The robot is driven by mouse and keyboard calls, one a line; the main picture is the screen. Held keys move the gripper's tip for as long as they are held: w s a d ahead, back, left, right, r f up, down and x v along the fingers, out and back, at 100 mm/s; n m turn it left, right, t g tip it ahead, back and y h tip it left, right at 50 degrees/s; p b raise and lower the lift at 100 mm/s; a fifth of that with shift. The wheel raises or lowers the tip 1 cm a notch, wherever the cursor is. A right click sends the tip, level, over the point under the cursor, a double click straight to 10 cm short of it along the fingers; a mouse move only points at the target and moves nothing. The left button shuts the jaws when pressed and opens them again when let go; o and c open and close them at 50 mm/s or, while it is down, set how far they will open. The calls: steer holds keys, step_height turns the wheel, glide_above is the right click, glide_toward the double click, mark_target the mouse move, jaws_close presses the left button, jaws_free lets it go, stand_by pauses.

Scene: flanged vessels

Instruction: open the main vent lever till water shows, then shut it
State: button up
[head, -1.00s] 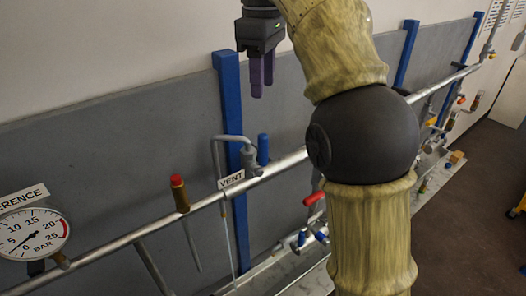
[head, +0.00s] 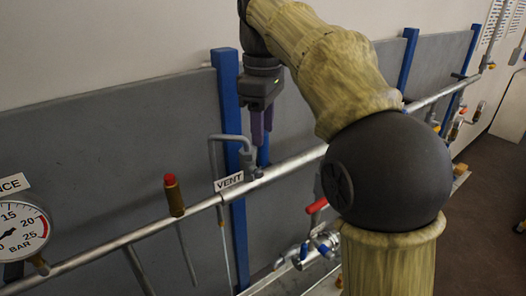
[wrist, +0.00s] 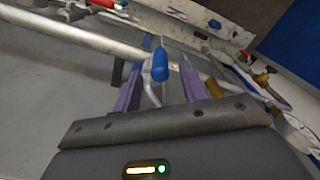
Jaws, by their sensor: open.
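The vent lever has a blue upright handle (head: 263,153) on a grey valve beside the VENT label (head: 229,182). A thin bent pipe (head: 213,160) runs down from the valve; I cannot make out water at it. My gripper (head: 262,140) is open, its purple fingers pointing down at the handle and covering its upper part in the head view. In the wrist view, the blue handle (wrist: 160,65) lies between the two open fingers (wrist: 158,84), with gaps on both sides.
The main pipe (head: 290,163) runs across below the gripper. A brass fitting with a red cap (head: 174,195) and a pressure gauge (head: 18,232) are on the left. A blue post (head: 228,100) stands close left of the gripper. A red lever (head: 317,205) is lower right.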

mark_target(263, 165)
steer(key=shift+f, duration=2.7)
jaws_close()
